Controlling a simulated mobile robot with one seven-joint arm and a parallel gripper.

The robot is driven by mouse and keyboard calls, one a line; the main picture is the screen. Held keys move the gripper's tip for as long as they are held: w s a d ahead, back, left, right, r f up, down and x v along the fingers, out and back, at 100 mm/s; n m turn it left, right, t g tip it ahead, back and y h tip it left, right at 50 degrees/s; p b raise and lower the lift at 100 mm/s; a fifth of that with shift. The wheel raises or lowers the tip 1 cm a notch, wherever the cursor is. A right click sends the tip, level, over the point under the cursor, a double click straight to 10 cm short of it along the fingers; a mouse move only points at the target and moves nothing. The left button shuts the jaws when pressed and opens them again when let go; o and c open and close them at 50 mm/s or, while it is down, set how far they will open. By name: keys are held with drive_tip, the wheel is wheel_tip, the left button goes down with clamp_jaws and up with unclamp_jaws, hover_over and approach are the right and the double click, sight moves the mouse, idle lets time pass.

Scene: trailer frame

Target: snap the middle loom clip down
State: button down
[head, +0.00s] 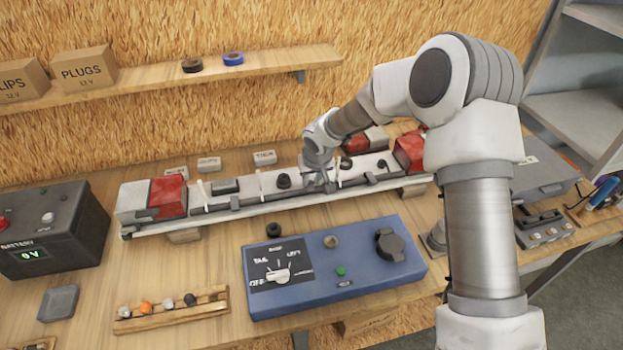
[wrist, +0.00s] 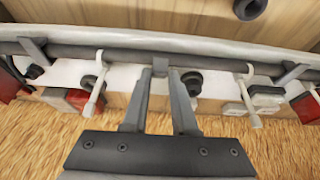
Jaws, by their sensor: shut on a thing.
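The middle loom clip (wrist: 161,64) is a small grey bracket at the dark loom on the white trailer beam. In the wrist view it sits between the two fingertips of my gripper (wrist: 161,76), which is shut on it. In the head view my gripper (head: 318,180) is low at the beam, and the clip is hidden there. The dark loom (wrist: 110,47) runs lengthwise along the beam. Two other grey clips, one left (wrist: 35,48) and one right (wrist: 291,74), show along it. I cannot tell whether the middle clip is fully down.
White upright ties (wrist: 97,82) (wrist: 247,80) stand on either side of my fingers. A dark round grommet (wrist: 192,80) is close to the right finger. Red lamps (head: 168,196) (head: 410,151) sit along the beam. A blue test box (head: 365,275) stands in front.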

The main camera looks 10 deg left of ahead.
drive_tip(key=b, duration=0.2)
drive_tip(key=shift+s+f+b, duration=0.15)
drive_tip(key=shift+f+b, duration=0.15)
drive_tip(key=b, duration=0.2)
drive_tip(key=t+b, duration=0.1)
drive_tip(key=b, duration=0.1)
drive_tip(key=shift+s+d+f+y, duration=0.15)
drive_tip(key=shift+s+f+y, duration=0.05)
drive_tip(key=shift+f+y, duration=0.15)
drive_tip(key=t+b, duration=0.1)
drive_tip(key=b, duration=0.6)
drive_tip(key=s+f+t+y+b, duration=0.1)
drive_tip(key=b, duration=0.6)
drive_tip(key=s+d+f+t+b, duration=0.1)
drive_tip(key=t+b, duration=0.1)
drive_tip(key=b, duration=0.5)
drive_tip(key=shift+y+b, duration=0.35)
drive_tip(key=b, duration=0.3)
drive_tip(key=shift+s+f+t, duration=0.1)
drive_tip(key=shift+f+t, duration=0.05)
drive_tip(key=shift+t, duration=0.25)
drive_tip(key=shift+s+y+b, duration=0.1)
drive_tip(key=shift+y+b, duration=0.2)
drive_tip(key=shift+b, duration=0.75)
drive_tip(key=shift+s+d+t+b, duration=0.1)
drive_tip(key=shift+t+b, duration=0.3)
drive_tip(key=shift+b, duration=0.9)
drive_tip(key=c, duration=0.7)
unclamp_jaws()
